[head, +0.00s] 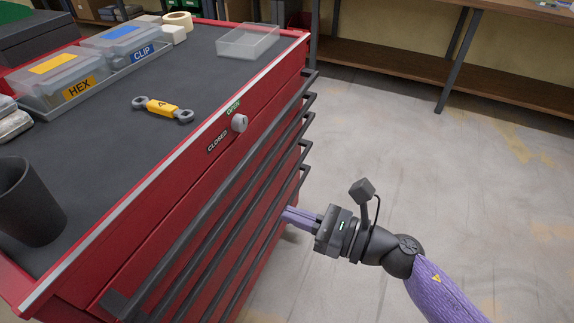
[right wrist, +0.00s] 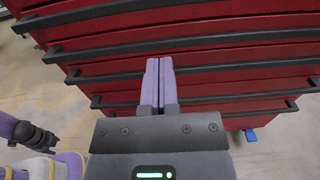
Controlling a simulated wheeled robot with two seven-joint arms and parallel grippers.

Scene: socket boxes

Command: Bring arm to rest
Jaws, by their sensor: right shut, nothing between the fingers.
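My right gripper (head: 290,217) is shut and empty. In the head view it points left, low beside the front of the red tool cabinet (head: 200,165). In the right wrist view its two purple fingers (right wrist: 159,82) lie together in front of the cabinet's black drawer handles (right wrist: 200,64). I cannot tell whether the fingertips touch the cabinet. My right arm (head: 435,285) comes in from the lower right, over the floor. My left gripper is not seen in the head view.
On the cabinet's dark top are a HEX box (head: 60,80), a CLIP box (head: 125,48), a yellow-labelled wrench (head: 162,108), a clear tray (head: 248,41) and a dark cup (head: 28,205). A knob (head: 239,123) is on the front. The floor (head: 440,180) to the right is clear; a workbench (head: 480,60) stands behind.

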